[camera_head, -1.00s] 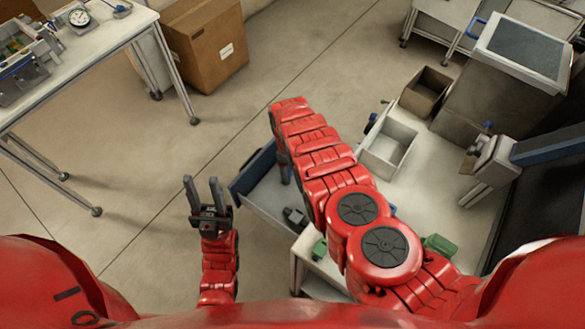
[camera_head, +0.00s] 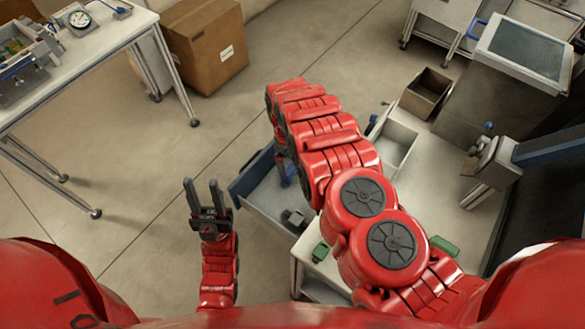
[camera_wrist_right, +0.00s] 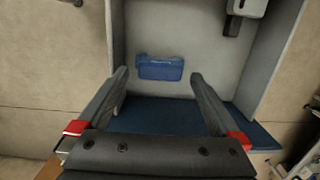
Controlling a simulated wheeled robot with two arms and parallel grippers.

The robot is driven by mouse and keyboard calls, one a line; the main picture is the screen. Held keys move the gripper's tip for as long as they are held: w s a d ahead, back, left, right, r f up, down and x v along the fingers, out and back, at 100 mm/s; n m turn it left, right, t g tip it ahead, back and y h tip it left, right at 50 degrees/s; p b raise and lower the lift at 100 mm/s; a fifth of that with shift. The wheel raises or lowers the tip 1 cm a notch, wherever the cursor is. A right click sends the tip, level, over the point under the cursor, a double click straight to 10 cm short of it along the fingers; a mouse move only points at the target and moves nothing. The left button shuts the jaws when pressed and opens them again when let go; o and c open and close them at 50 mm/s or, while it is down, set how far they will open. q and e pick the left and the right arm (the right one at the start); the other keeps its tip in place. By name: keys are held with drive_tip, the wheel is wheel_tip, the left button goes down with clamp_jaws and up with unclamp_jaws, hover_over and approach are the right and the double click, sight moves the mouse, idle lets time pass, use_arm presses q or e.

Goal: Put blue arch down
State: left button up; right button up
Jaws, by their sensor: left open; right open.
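The blue arch (camera_wrist_right: 160,68) lies on the grey floor of an open drawer, seen in the right wrist view. In the head view a small part of it (camera_head: 289,173) shows beside my right arm. My right gripper (camera_wrist_right: 158,77) is open, with one finger on each side of the arch in the picture and a gap to both. In the head view my right forearm covers most of this gripper. My left gripper (camera_head: 203,187) is open and empty, pointing up over the floor left of the drawer.
The drawer (camera_head: 238,190) has a dark blue front and also holds a dark grey object (camera_head: 296,217). A grey bin (camera_head: 402,140) and a brown box (camera_head: 425,92) stand to the right. Green pieces (camera_head: 445,245) lie near my right arm.

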sight(289, 168)
wheel_tip(289, 168, up, 7)
drive_tip(key=b, duration=0.2)
drive_tip(key=shift+w+a+r, duration=0.15)
drive_tip(key=shift+w+a, duration=0.1)
drive_tip(key=shift+a, duration=0.1)
idle(0.4)
